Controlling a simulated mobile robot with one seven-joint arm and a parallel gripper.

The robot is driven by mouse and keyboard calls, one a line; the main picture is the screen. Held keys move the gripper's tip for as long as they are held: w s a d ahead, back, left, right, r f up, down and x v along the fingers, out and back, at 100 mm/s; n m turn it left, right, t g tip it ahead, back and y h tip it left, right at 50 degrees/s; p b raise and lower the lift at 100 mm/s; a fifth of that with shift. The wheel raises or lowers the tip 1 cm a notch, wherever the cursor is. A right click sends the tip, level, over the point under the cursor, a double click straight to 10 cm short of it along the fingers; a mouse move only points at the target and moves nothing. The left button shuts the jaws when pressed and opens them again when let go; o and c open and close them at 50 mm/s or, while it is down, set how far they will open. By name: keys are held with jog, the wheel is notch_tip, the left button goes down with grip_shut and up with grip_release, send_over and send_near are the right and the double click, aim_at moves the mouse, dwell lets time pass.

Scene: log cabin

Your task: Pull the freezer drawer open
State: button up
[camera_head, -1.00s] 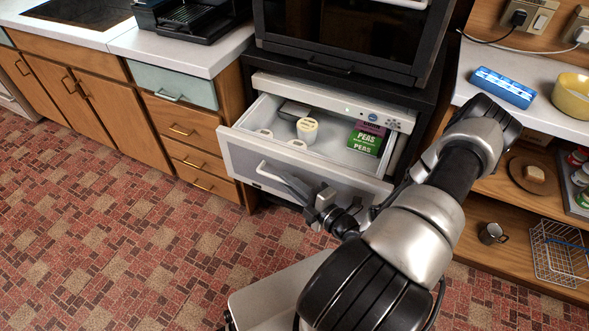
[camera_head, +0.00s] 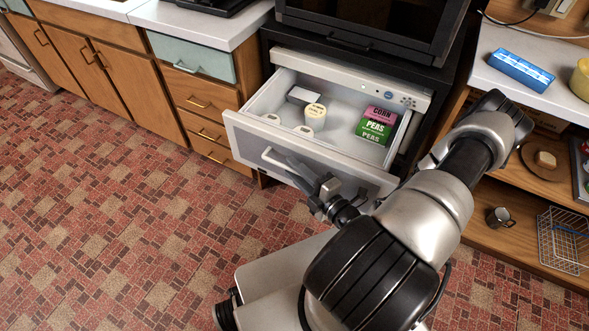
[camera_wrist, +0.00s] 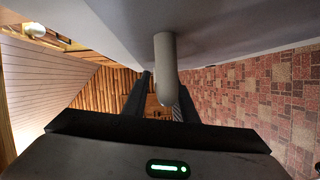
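The white freezer drawer (camera_head: 345,165) stands pulled out from the freezer in the head view. Inside it are white tubs (camera_head: 315,115), a pink CORN box (camera_head: 380,113) and green PEAS boxes (camera_head: 374,130). A pale bar handle (camera_head: 268,157) is on the drawer's front. My gripper (camera_head: 303,175) is at this handle. In the wrist view the rounded grey handle (camera_wrist: 165,70) lies between the two dark fingers of my gripper (camera_wrist: 163,100), which appear closed around it. The exact contact is hard to see.
Wooden cabinets (camera_head: 125,85) stand to the left. Open wooden shelves (camera_head: 525,225) stand to the right, with a mug (camera_head: 499,217) and a wire basket (camera_head: 565,240). A dark oven (camera_head: 365,25) sits above the freezer. The patterned floor (camera_head: 120,230) in front is clear.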

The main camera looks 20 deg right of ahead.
dwell(0.3)
jog(key=p+v, duration=0.1)
jog(key=v, duration=1.6)
jog(key=shift+s+r, duration=0.1)
jog(key=shift+s, duration=0.15)
